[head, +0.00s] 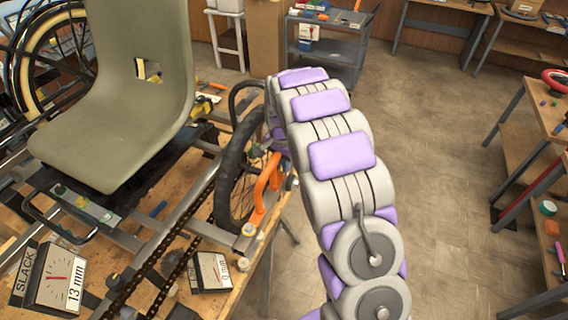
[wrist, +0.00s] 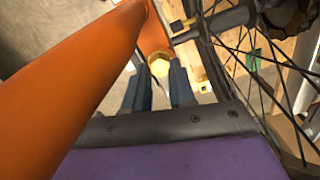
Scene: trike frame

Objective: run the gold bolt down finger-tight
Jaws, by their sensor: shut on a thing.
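The gold bolt (wrist: 157,62) sits at the end of the orange bracket in the wrist view. My gripper (wrist: 160,76) has its two dark fingertips on either side of the bolt's head and is shut on it. The bolt's shank is hidden. The orange bracket (wrist: 85,85) crosses the left of the wrist view at a slant. It also shows in the head view beside the wheel (head: 265,185). In the head view my own arm hides the gripper.
The spoked wheel (wrist: 262,75) is close on the right of my gripper. In the head view, the trike's seat (head: 125,90), chain (head: 150,262) and two dial gauges, reading 13 mm (head: 58,280) and 0 mm (head: 213,270), are left of my arm. Open floor (head: 440,150) lies to the right.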

